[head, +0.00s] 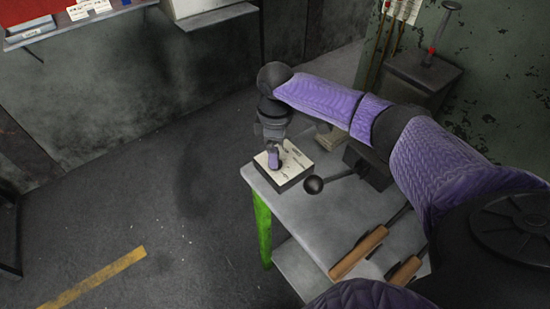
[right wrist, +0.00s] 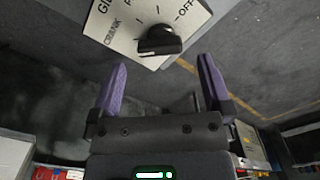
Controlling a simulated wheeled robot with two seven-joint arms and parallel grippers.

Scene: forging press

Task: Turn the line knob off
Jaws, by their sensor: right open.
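The line knob (right wrist: 158,42) is a black knob on a pale plate (right wrist: 193,22) with printed marks; "OFF" shows on the right and "CRANK" on the left. In the head view the plate tops a small box (head: 300,169) at the table's far left corner; there the knob is hidden by my gripper. My right gripper (head: 274,158) points down over the box. In the right wrist view the right gripper (right wrist: 161,64) has its two purple fingers apart, with the knob just ahead of the gap between the tips. My left gripper is not in view.
The grey table (head: 338,213) has green legs. A black ball-ended lever (head: 314,185) stands close right of the box. Wooden-handled tools (head: 358,252) lie at the table's near side. A box with a red-marked lever (head: 425,70) stands behind. The floor at left is clear.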

